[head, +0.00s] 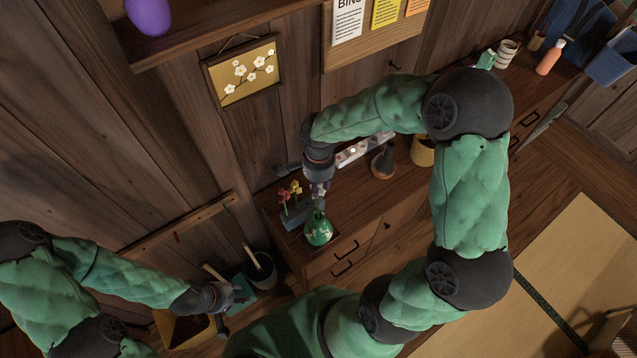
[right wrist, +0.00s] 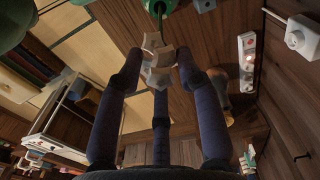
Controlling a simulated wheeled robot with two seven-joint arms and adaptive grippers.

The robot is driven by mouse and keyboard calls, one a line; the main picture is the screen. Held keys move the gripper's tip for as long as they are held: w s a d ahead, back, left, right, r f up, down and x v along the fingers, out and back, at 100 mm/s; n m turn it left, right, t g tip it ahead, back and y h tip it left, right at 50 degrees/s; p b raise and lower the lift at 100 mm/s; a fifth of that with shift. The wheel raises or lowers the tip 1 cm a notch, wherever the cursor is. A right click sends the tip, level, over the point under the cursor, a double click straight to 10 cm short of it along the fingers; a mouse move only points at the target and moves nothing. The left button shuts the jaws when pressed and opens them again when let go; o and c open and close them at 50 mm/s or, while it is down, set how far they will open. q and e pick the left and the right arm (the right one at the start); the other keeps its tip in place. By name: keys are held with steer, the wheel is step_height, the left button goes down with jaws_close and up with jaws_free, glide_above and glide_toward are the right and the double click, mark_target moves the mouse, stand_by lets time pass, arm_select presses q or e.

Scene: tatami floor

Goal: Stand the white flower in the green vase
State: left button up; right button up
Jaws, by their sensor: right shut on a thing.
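The white flower (head: 319,191) is held in my right gripper (head: 319,180), blossom up, right above the green vase (head: 318,231). In the right wrist view the fingers of my right gripper (right wrist: 158,70) close around the pale blossom (right wrist: 157,60). Its green stem runs to the mouth of the green vase (right wrist: 172,5) at the top edge; how deep it sits inside I cannot tell. The vase stands upright near the cabinet's front edge. My left gripper (head: 221,303) hangs low at the left, away from the vase; its fingers are too small and dark to read.
Red and yellow flowers (head: 290,193) stand in a grey-blue holder left of the vase. A white power strip (head: 353,151), a dark brown vase (head: 383,161) and a yellow pot (head: 422,152) are on the cabinet (head: 350,215). A bin (head: 262,272) stands beside my left gripper.

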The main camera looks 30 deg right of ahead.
step_height(320, 180, down, 10)
steer(key=b, duration=0.9)
steer(key=shift+b, duration=0.35)
stand_by(2.9)
steer(key=o, duration=1)
steer(key=shift+r, duration=0.1)
steer(key=o, duration=0.6)
steer(key=shift+c, duration=0.2)
step_height(320, 180, up, 12)
stand_by(0.6)
